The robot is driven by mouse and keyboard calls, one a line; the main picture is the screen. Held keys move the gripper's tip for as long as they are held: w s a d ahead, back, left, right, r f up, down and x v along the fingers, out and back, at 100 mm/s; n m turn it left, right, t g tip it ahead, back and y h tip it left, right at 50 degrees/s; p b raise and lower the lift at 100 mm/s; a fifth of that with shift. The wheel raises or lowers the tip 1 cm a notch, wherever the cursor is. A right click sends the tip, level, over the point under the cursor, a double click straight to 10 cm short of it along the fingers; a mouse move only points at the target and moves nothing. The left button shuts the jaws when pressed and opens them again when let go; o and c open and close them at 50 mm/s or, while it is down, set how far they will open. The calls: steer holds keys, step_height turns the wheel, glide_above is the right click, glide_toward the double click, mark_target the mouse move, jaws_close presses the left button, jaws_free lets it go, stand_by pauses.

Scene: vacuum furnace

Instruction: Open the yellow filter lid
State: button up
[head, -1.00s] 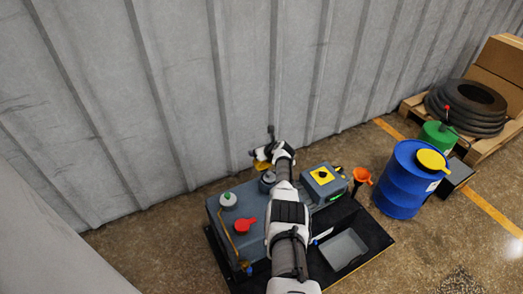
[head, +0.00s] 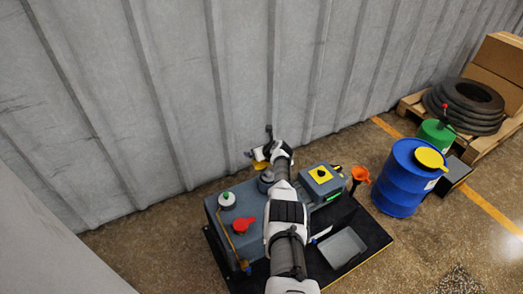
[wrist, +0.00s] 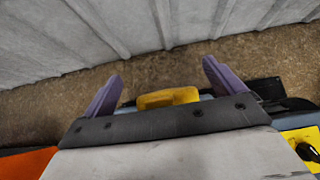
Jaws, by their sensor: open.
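The yellow filter lid (head: 261,166) shows as a small yellow patch at the back of the grey machine in the head view, mostly hidden by my gripper and arm. In the wrist view a yellow part of the lid (wrist: 168,97) shows beyond the dark edge of my gripper's body, between the two fingers. My gripper (wrist: 162,70) is open, with its purple fingers spread to either side of the yellow part. I cannot tell whether a finger touches it. In the head view my gripper (head: 258,142) is at the machine's back, near the wall.
An orange funnel (head: 360,174) and blue barrel (head: 398,185) stand right. The corrugated wall (head: 180,90) is close behind.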

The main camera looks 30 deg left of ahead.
steer(key=shift+s+d+r+p, duration=0.15)
steer(key=shift+d+r+p, duration=0.25)
steer(key=shift+p, duration=0.3)
steer(key=p+v, duration=0.6)
steer(key=v, duration=0.6)
steer(key=shift+s+d+r+p, duration=0.2)
steer(key=shift+s+p, duration=0.05)
steer(key=shift+p, duration=0.05)
